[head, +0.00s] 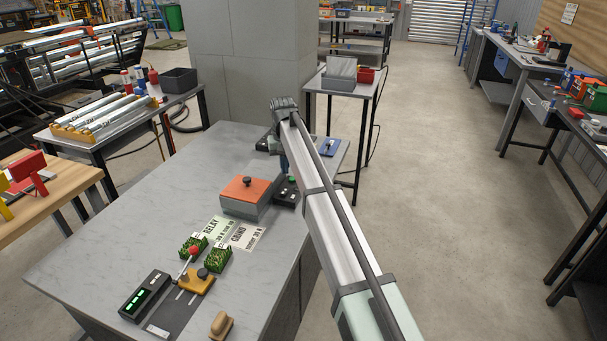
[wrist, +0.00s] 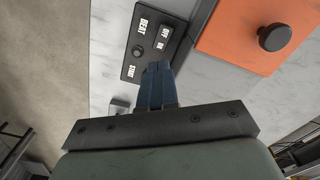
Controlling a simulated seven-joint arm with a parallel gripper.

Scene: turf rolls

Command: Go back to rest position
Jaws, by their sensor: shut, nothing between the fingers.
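My gripper (wrist: 157,68) is shut and empty in the wrist view, its dark blue fingers pressed together. The fingertips overlap the lower edge of a black control panel (wrist: 146,28) marked BEAT, START, OFF and ON. I cannot tell whether they touch it. In the head view my arm reaches over the right side of the grey table (head: 130,220), and the gripper is mostly hidden behind the arm near the panel (head: 285,194). A grey box with an orange lid (head: 245,190) and black knob stands left of the panel; the lid also shows in the wrist view (wrist: 240,35).
Two green turf pieces (head: 215,259) sit near printed cards (head: 243,236). In front are a yellow fixture with a red-ball lever (head: 198,283), a black box with green lights (head: 145,296) and a wooden block (head: 221,325). A blue item (head: 329,147) lies at the table's far end.

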